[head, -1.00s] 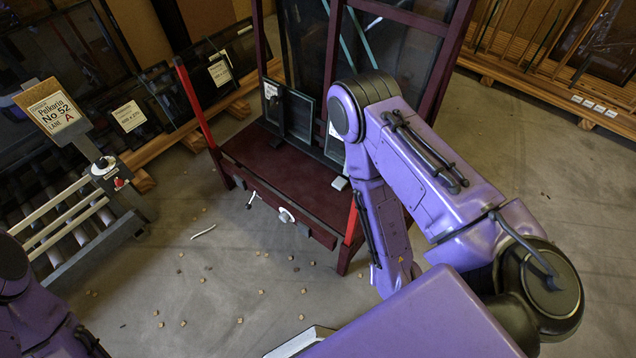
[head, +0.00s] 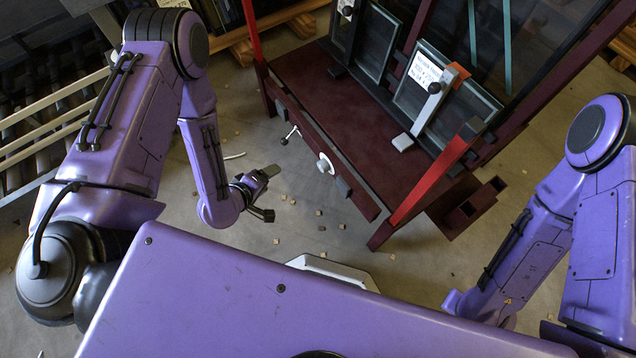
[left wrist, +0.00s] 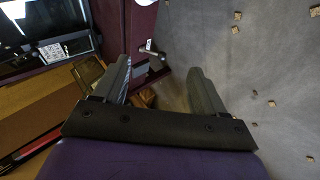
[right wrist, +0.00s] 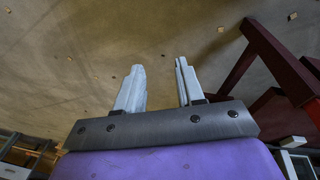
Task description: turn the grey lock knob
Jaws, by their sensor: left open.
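The dark red frame stand (head: 335,95) has several fittings on its front rail. A small grey metal T-shaped handle (head: 290,134) sticks out on the left, and a pale round knob (head: 325,164) sits right of it. I cannot tell for sure which is the lock knob. In the left wrist view a small grey fitting (left wrist: 150,47) shows between the fingers, beyond them. My left gripper (head: 268,192) is open and empty, below and left of the rail, apart from it. My right gripper (right wrist: 160,85) is open and empty above the floor; its fingers are hidden in the head view.
A red post (head: 435,175) rises at the stand's right front corner. Glass panes (head: 435,95) lean on the stand, with a grey clamp arm before them. A roller rack (head: 45,130) stands at the left. Small blocks lie scattered over the open floor (head: 290,235).

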